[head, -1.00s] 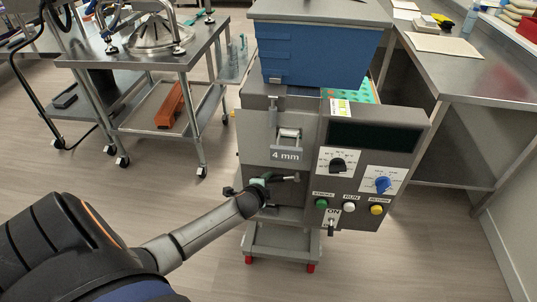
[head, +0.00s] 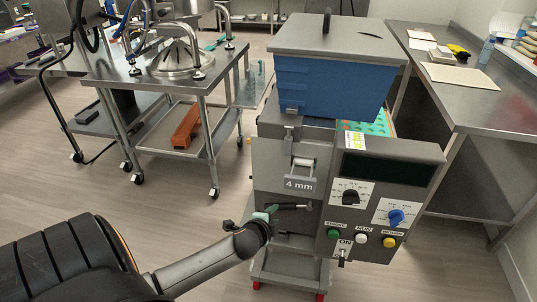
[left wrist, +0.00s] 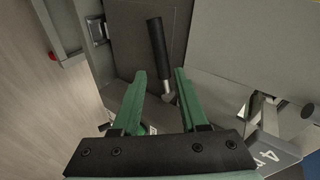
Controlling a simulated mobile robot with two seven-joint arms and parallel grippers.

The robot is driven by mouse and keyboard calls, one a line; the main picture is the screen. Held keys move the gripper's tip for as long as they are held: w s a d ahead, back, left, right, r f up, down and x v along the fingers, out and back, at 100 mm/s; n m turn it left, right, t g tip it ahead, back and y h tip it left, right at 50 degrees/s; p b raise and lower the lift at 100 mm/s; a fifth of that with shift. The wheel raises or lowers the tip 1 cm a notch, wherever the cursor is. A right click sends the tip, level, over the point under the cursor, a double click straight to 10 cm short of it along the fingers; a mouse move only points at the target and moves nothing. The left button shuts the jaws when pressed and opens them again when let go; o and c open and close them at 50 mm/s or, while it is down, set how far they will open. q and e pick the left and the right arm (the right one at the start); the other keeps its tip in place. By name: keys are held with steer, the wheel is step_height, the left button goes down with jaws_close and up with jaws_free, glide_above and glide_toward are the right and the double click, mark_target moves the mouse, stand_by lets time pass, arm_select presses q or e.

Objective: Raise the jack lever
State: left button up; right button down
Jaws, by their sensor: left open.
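The jack lever (left wrist: 155,47) is a black handle on a silver end, on the front of the grey depositor machine. It also shows in the head view (head: 296,206), lying roughly level below the "4 mm" plate. My left gripper (head: 268,213) is at the machine's front, just left of the lever. In the left wrist view its green fingers (left wrist: 160,76) are open, with the lever's silver end showing between them. I cannot tell whether either finger touches the lever. My right gripper is out of view.
The machine's panel (head: 366,208) with knobs and buttons stands right of the lever. A blue hopper (head: 330,88) sits on top. A steel cart (head: 165,88) is at the left and a steel bench (head: 450,95) at the right. Open floor lies between cart and machine.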

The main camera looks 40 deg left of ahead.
arm_select(q)
steer(key=v, duration=0.5)
